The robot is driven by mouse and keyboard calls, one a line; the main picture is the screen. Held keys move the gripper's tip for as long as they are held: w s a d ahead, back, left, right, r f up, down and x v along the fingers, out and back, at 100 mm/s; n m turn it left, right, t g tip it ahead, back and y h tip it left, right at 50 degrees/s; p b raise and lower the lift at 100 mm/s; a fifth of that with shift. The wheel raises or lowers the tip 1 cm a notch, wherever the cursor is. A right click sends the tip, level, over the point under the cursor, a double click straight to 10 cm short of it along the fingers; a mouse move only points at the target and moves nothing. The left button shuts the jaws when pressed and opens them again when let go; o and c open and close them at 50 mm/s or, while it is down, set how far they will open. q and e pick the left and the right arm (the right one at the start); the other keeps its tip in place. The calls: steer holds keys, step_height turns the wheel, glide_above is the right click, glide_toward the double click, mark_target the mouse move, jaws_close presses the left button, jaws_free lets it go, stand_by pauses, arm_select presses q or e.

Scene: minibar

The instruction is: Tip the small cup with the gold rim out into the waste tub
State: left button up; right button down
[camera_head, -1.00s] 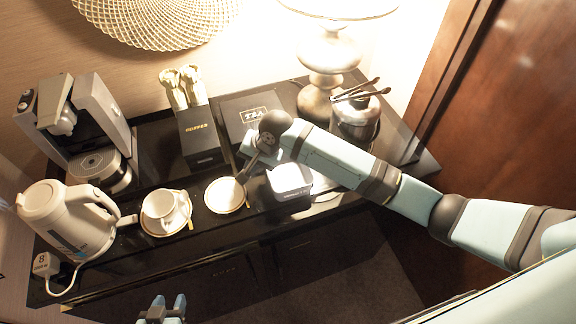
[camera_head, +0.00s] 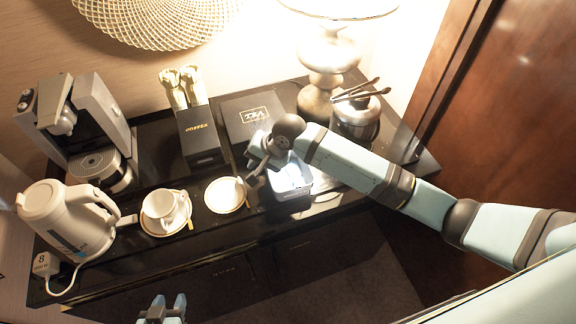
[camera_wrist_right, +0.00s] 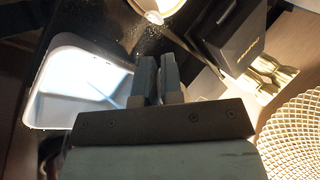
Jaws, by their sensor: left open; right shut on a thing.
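My right gripper (camera_head: 254,178) is shut, at the left edge of the white waste tub (camera_head: 290,188). In the right wrist view its two fingers (camera_wrist_right: 159,78) lie close together with the tub (camera_wrist_right: 42,100) to their left. What they grip is hidden, so I cannot make out whether it is the small cup. The tub's inside looks bright and pale. A gold-rimmed saucer (camera_head: 224,197) lies just left of the gripper. A white cup (camera_head: 160,204) stands on another gold-rimmed saucer (camera_head: 150,228) further left. My left gripper (camera_head: 163,308) is open at the bottom edge, away from the counter.
A white kettle (camera_head: 62,215) and a coffee machine (camera_head: 90,110) stand at the left. Behind the gripper are a black coffee box (camera_head: 200,145) and a tea box (camera_head: 240,108). A metal bucket with tongs (camera_head: 355,118) and a lamp (camera_head: 325,65) stand behind my right arm.

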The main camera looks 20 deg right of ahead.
stand_by(0.3)
steer(key=shift+s+r, duration=0.1)
steer(key=shift+d+t+y, duration=0.3)
steer(key=shift+y, duration=0.1)
steer(key=shift+s, duration=0.1)
steer(key=shift+d+y, duration=0.1)
steer(key=shift+y, duration=0.2)
steer(key=shift+s+f, duration=0.1)
steer(key=shift+f, duration=0.1)
steer(key=shift+d+f+t, duration=0.1)
steer(key=shift+d+t, duration=0.05)
steer(key=shift+t, duration=0.15)
